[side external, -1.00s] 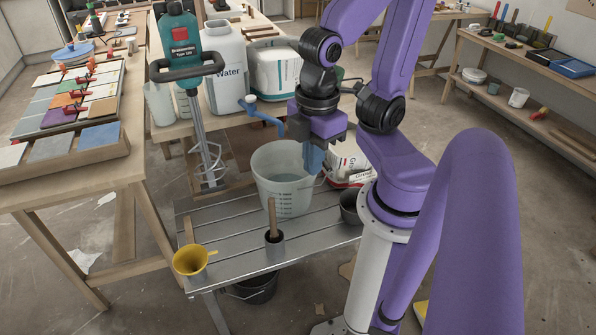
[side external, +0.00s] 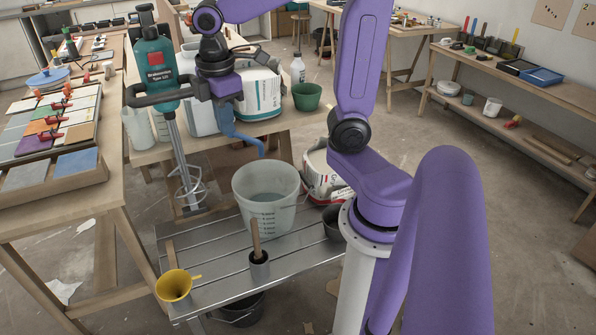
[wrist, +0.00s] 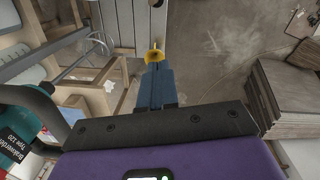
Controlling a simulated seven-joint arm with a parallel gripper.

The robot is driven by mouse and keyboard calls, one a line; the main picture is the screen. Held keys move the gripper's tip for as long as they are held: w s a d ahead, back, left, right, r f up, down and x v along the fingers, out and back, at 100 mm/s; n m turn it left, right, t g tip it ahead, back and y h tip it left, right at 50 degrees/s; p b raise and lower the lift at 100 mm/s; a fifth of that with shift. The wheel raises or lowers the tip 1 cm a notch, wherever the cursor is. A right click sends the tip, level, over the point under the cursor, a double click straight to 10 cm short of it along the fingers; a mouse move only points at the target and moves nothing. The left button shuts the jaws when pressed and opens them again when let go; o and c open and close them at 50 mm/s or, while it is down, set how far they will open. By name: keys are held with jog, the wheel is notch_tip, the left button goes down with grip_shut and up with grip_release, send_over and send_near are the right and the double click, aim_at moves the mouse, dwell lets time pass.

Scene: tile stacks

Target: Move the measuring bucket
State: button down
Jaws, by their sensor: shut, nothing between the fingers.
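The measuring bucket (side external: 265,188) is a translucent, whitish bucket with scale marks on its front. It stands upright on the slatted metal bench (side external: 215,256) in the side view. I cannot make it out in the wrist view. My gripper (side external: 227,130) is above and left of the bucket in the side view, apart from it, by the white canister and the mixer. Its blue fingers are shut and empty in the wrist view (wrist: 153,68).
A green mixer (side external: 160,68) stands left of my gripper. A blue tap (side external: 262,152) juts out above the bucket.

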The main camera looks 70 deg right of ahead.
jog(key=w+d, duration=0.6)
jog(key=d, duration=0.7)
jog(key=m+g, duration=0.1)
jog(key=g, duration=0.1)
send_over(298, 179)
jog(key=shift+h, duration=0.4)
jog(key=f, duration=2.5)
jog(key=a+f, duration=0.1)
jog(key=f, duration=1.2)
jog(key=shift+s+f, duration=0.15)
jog(key=shift+d+f, duration=0.1)
jog(key=shift+f, duration=0.15)
jog(key=shift+s+f, duration=0.1)
jog(key=shift+f, duration=0.5)
